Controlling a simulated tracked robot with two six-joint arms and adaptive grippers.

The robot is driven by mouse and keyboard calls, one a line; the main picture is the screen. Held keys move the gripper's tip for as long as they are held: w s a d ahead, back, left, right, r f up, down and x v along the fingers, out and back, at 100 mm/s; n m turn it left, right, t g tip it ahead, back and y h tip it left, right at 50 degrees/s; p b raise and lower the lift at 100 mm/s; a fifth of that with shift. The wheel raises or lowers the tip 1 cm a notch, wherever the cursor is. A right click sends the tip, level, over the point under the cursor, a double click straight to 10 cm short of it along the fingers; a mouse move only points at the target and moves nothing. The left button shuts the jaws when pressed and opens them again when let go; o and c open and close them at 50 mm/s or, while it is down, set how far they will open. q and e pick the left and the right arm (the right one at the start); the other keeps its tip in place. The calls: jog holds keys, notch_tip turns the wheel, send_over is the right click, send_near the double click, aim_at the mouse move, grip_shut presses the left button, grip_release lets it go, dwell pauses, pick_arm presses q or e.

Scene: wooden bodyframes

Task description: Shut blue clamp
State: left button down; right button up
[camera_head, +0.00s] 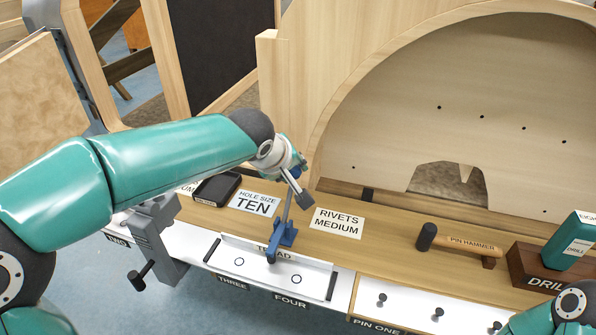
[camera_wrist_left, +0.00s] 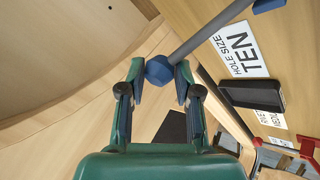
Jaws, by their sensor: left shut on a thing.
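The grey lever (camera_wrist_left: 207,40) runs from the knob to the upper right, where a bit of blue shows. In the head view my gripper and wrist partly hide the knob. My right gripper is out of view.
A pin hammer (camera_head: 460,243) and drill block (camera_head: 540,272) are at right. A grey vise (camera_head: 152,238) is at left. A wooden arched panel rises behind.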

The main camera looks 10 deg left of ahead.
pick_arm(q)
jog(key=c, duration=0.8)
grip_release()
jog(key=shift+s+d+f, duration=0.2)
jog(key=shift+s+f, duration=0.15)
jog(key=shift+f, duration=0.05)
jog(key=shift+w, duration=0.1)
jog(key=shift+a+r, duration=0.1)
jog(key=shift+r, duration=0.1)
jog(key=shift+r, duration=0.25)
jog(key=v, duration=1.1)
jog(key=shift+s, duration=0.25)
jog(key=shift+r, duration=0.1)
